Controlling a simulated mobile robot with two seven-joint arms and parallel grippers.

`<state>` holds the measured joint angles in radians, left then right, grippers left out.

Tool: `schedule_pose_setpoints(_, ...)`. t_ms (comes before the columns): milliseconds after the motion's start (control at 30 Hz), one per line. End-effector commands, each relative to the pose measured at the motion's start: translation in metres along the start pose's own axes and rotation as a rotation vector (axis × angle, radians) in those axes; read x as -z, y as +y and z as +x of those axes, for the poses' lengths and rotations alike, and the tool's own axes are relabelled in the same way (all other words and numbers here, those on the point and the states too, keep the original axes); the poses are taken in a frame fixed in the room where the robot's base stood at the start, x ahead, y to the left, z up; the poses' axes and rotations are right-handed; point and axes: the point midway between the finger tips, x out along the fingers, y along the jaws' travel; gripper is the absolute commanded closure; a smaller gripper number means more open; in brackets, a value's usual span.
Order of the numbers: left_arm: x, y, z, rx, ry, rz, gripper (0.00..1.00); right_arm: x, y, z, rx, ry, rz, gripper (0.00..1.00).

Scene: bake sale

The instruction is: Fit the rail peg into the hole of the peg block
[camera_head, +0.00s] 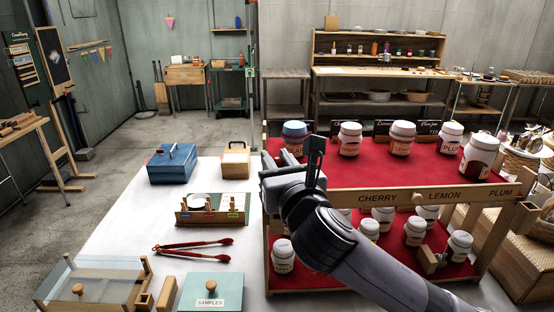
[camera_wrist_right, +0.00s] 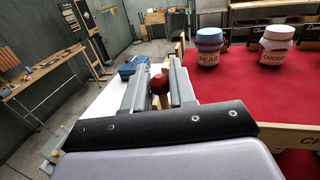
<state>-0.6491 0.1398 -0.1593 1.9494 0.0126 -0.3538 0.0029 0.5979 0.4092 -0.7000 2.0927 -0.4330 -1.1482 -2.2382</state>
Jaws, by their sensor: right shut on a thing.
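My right gripper (camera_head: 277,160) is over the left end of the red tiered stand, its fingers pointing away from me. In the right wrist view my right gripper (camera_wrist_right: 158,88) is shut on a reddish-brown rounded piece (camera_wrist_right: 158,84), seemingly the rail peg. Small wooden blocks (camera_head: 167,294) stand on the white table beside the samples box. Another wooden block (camera_head: 430,260) sits on the lower red shelf. I cannot tell which is the peg block, and no hole shows clearly. My left gripper is not in view.
The stand's front rail (camera_head: 385,196) reads cherry, lemon, plum. Several jars stand on both red tiers, including a blue-lidded pear jar (camera_wrist_right: 208,48) near my right gripper. Left on the white table are a blue box (camera_head: 172,168), red tongs (camera_head: 195,244) and the samples box (camera_head: 210,291).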

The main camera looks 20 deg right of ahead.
Motion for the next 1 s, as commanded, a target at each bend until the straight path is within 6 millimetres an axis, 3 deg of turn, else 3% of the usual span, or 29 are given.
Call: schedule_pose_setpoints(1000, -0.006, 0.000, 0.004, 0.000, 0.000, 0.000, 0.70, 0.018, 0.000, 0.000, -0.001, 0.002, 0.000, 1.00)
